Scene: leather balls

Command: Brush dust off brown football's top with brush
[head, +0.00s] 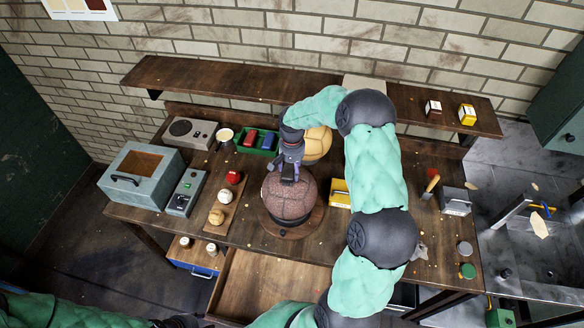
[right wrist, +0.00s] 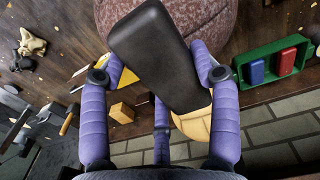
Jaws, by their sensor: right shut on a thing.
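The brown football (head: 288,200) rests on a round wooden stand (head: 291,231) at the middle of the workbench. Its pebbled surface also shows at the top of the right wrist view (right wrist: 210,18). My right gripper (head: 289,172) is over the ball's top, reaching in from behind it. In the right wrist view its purple fingers (right wrist: 160,75) are shut on a black oblong block (right wrist: 153,50), which looks like the brush's back. Its bristles are hidden, so I cannot tell whether they touch the ball.
A tan ball (head: 318,140) sits just behind, with a green tray (head: 246,148) of red and blue blocks beside it. Left are small balls on a wooden strip (head: 232,208) and a grey box (head: 141,177). A yellow box (head: 339,196) is at the right. A shelf (head: 230,78) runs behind.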

